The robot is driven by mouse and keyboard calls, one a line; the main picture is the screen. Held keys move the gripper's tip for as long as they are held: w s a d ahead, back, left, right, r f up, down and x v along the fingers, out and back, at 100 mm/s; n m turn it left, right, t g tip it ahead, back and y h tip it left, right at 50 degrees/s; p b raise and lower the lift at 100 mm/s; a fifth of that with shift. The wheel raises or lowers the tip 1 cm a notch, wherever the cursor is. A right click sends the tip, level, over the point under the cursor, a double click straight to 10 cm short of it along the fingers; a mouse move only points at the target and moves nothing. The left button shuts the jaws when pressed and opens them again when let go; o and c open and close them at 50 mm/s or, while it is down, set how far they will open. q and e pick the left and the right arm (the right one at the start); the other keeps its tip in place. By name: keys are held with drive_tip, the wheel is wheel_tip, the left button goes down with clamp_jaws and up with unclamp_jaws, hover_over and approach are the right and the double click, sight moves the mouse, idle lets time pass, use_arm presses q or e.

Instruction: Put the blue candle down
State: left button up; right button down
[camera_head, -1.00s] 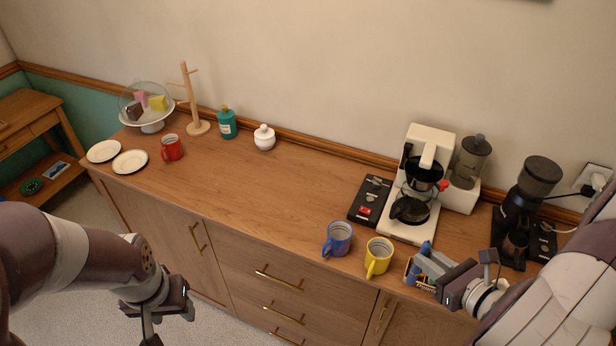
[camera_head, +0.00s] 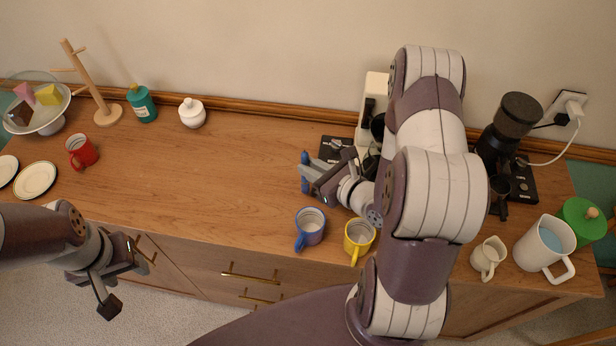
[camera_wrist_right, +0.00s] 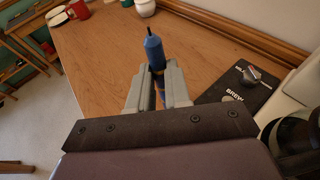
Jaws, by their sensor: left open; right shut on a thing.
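The blue candle (camera_head: 304,168) is in my right gripper (camera_head: 312,177), over the wooden counter behind the blue mug. In the right wrist view the candle (camera_wrist_right: 154,50) stands roughly upright, with a dark wick on top, between the two grey fingers of the right gripper (camera_wrist_right: 158,88). Its lower part is partly hidden by the fingers. I cannot tell whether its base touches the counter. My left gripper (camera_head: 127,270) is open and empty, in front of the counter's front edge at the lower left.
The blue mug (camera_head: 310,226) and yellow mug (camera_head: 359,238) stand near the front edge. The coffee maker (camera_head: 374,92) is partly behind my right arm. The counter's middle (camera_head: 220,165) is clear.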

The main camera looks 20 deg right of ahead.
drive_tip(key=f, duration=0.4)
drive_tip(key=shift+s+a, duration=0.2)
drive_tip(key=shift+s, duration=0.1)
drive_tip(key=c, duration=1.1)
unclamp_jaws()
drive_tip(key=shift+w, duration=0.25)
drive_tip(key=shift+s, duration=0.1)
